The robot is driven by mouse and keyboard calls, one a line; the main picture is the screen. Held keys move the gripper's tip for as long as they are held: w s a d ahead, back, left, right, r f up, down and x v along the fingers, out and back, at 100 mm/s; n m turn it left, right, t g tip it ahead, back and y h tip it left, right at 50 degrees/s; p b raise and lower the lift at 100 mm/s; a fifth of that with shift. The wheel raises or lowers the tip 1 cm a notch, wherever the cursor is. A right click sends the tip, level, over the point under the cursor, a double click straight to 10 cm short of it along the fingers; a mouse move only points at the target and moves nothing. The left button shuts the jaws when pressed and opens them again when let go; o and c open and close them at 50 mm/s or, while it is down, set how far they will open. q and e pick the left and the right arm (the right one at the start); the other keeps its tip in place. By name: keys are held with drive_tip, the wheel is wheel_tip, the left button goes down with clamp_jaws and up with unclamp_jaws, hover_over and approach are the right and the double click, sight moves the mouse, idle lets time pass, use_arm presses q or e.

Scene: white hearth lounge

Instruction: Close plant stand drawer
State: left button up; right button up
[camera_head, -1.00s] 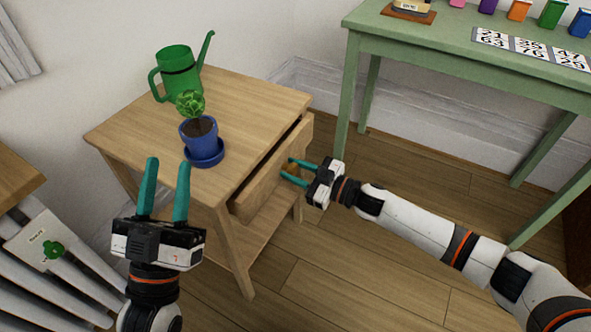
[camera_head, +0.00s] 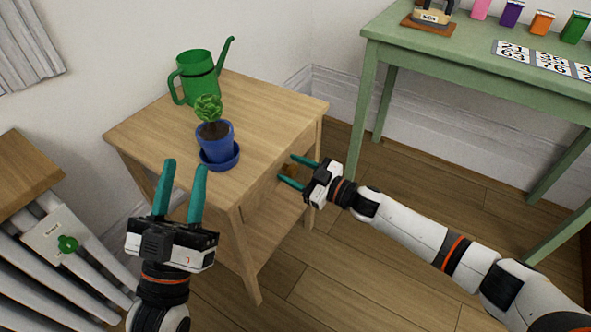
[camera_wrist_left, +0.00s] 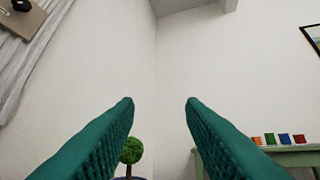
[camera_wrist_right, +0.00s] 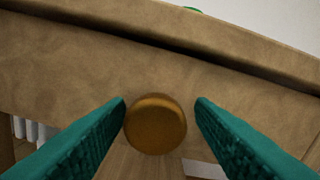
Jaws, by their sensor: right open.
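The wooden plant stand (camera_head: 165,130) stands at the left of centre in the head view. Its drawer (camera_head: 262,194) is at or nearly flush with the stand's front; the right wrist view shows the drawer front (camera_wrist_right: 60,65) with a dark gap along its upper edge. A round brass knob (camera_wrist_right: 155,124) sits between the open fingers of my right gripper (camera_head: 287,172), which is at the drawer front. I cannot tell whether the fingers touch the knob. My left gripper (camera_head: 183,178) is open and empty, raised in front of the stand's left side.
A green watering can (camera_head: 195,78) and a blue potted plant (camera_head: 215,140) stand on top. A green table (camera_head: 470,60) with small coloured boxes is at the right. A slatted white piece with a wooden top (camera_head: 25,170) is at the left. Wooden floor is open in front.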

drive_tip(key=shift+s+a+f, duration=0.1)
drive_tip(key=shift+s+a, duration=0.1)
drive_tip(key=shift+s+d, duration=0.1)
drive_tip(key=shift+d, duration=0.05)
drive_tip(key=p+v, duration=0.1)
drive_tip(key=v, duration=0.3)
drive_tip(key=shift+d+p, duration=0.25)
drive_tip(key=shift+p, duration=0.15)
use_arm(q)
wheel_tip(320, 180, down, 12)
drive_tip(key=w+a+g+y+p, duration=0.1)
drive_tip(key=w+g+y, duration=0.1)
drive_tip(key=g, duration=0.7)
drive_tip(key=shift+w+a+r+y+p, duration=0.2)
drive_tip(key=shift+w+y+p, duration=0.15)
drive_tip(key=shift+y, duration=0.15)
use_arm(e)
drive_tip(key=v, duration=0.7)
drive_tip(key=shift+d, duration=0.15)
use_arm(q)
drive_tip(key=shift+d, duration=0.1)
use_arm(e)
drive_tip(key=shift+s, duration=0.1)
